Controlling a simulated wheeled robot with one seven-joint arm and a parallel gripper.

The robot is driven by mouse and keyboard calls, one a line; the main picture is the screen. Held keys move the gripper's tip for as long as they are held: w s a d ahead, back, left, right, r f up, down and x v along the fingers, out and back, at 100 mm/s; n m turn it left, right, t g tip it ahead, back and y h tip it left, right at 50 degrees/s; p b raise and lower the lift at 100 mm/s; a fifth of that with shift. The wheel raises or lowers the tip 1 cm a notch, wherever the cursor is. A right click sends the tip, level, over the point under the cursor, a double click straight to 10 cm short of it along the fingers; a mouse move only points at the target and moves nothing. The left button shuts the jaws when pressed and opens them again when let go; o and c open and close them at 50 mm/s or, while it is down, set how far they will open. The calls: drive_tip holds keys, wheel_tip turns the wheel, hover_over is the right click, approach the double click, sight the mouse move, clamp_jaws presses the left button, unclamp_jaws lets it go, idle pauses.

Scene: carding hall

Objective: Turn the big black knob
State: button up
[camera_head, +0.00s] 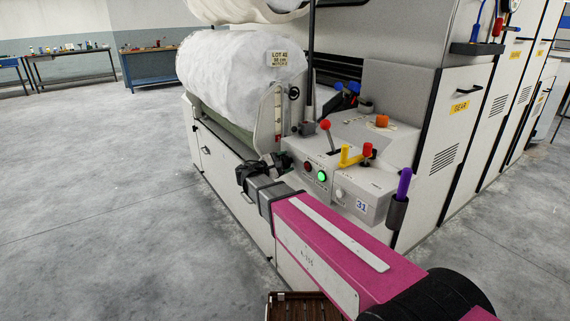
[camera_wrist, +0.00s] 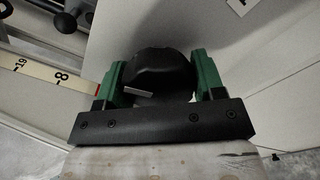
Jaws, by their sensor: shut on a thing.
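The big black knob (camera_wrist: 163,66) fills the middle of the wrist view, with a short pale mark low on its left side. My gripper (camera_wrist: 160,82) has one green finger on each side of the knob and is shut on it. In the head view my gripper (camera_head: 251,174) is at the front of the machine, left of the small control box. My gripper and wrist hide the knob there. How far the knob is turned cannot be told.
The control box (camera_head: 337,195) carries a lit green button (camera_head: 322,176), a red-tipped lever (camera_head: 325,125) and a yellow handle (camera_head: 349,158). A purple-handled tool (camera_head: 404,184) stands in a holder at its right. A large white roll (camera_head: 225,85) lies behind. Open floor spreads left.

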drive_tip(key=o, duration=0.9)
drive_tip(key=v, duration=1.1)
drive_tip(key=shift+d, duration=0.1)
